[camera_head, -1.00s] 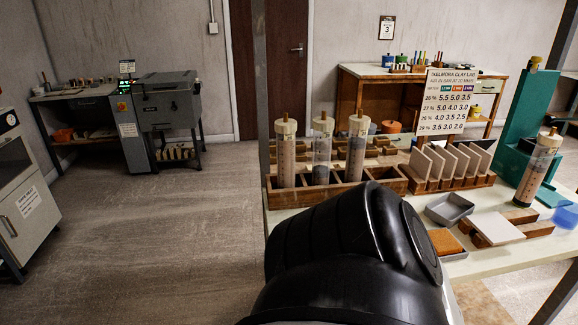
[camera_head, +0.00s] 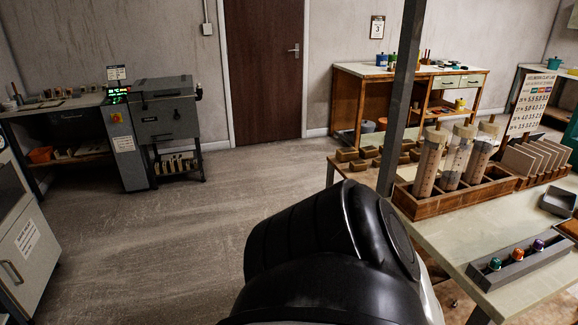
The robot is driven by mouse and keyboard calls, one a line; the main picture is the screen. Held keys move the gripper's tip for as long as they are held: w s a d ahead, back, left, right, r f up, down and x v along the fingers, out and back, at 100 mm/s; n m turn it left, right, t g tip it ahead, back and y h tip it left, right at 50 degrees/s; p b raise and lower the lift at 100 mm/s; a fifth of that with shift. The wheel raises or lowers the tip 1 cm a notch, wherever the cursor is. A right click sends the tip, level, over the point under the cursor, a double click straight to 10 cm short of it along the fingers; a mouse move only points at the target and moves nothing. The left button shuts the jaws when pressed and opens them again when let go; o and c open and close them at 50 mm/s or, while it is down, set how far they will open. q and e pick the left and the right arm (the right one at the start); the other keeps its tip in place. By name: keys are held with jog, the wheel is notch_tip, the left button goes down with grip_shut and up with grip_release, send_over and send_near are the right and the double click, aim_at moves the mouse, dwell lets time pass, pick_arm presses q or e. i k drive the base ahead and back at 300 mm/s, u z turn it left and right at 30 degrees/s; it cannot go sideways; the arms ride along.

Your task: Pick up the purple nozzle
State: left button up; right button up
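The purple nozzle (camera_head: 538,244) is a small capped piece at the right end of a long grey rack (camera_head: 526,262). It stands upright in the rack, to the right of an orange nozzle (camera_head: 517,253) and a green nozzle (camera_head: 495,264). The rack lies on the near part of the pale worktable (camera_head: 450,232) at the right. A large black part of my own arm fills the bottom middle of the view, left of the table. Neither of my grippers shows, so I cannot see what they hold.
A wooden rack (camera_head: 440,205) with three clay-filled tubes stands behind the nozzles. A grey post (camera_head: 401,100) rises at the table's left. A grey tray (camera_head: 558,201) lies at the right edge. The floor (camera_head: 150,240) at left is clear.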

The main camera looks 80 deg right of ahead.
aim_at(537, 246)
jog(key=z, duration=2.45)
